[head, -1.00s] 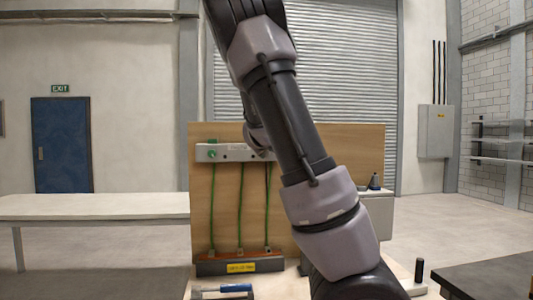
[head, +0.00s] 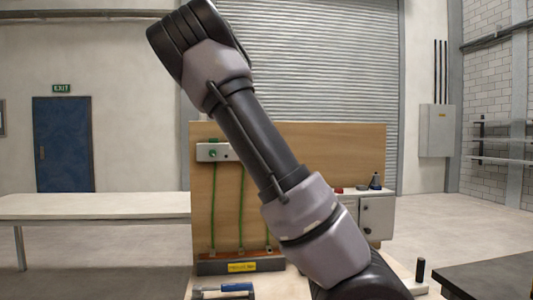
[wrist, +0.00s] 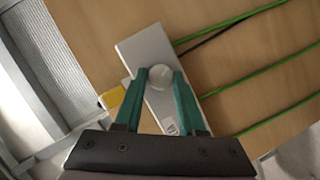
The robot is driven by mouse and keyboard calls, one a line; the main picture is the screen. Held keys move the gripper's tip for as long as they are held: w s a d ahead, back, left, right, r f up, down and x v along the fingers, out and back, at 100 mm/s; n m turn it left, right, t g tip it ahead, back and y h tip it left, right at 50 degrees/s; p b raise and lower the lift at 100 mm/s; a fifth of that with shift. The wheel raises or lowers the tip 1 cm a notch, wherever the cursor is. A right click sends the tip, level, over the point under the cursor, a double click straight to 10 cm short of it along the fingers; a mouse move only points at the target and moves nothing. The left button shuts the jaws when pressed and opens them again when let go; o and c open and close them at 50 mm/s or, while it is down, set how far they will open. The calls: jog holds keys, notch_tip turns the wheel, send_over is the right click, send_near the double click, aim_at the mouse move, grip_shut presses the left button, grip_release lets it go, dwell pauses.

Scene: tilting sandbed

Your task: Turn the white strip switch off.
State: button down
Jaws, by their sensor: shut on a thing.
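The white strip (head: 213,152) is fixed to the upper part of a wooden board. In the head view only its left end shows, with a green round part on it; my arm hides the rest. In the wrist view the strip (wrist: 143,48) runs at a slant, with a round pale knob (wrist: 159,76) on its face. My gripper (wrist: 160,75) has its green fingers on either side of this knob and is shut on it. Whether the knob is turned to on or off I cannot tell.
Green cables (head: 241,205) hang down the wooden board (head: 300,135) from the strip; a black one shows in the wrist view. A yellow part (wrist: 113,98) sits beside the strip. A grey box (head: 378,217) stands right of my arm. A blue-handled tool (head: 236,288) lies in front.

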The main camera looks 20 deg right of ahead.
jog(key=c, duration=0.5)
grip_release()
jog(key=shift+s+a, duration=0.1)
jog(key=v, duration=1)
jog(key=shift+s+a, duration=0.15)
jog(key=shift+s, duration=0.05)
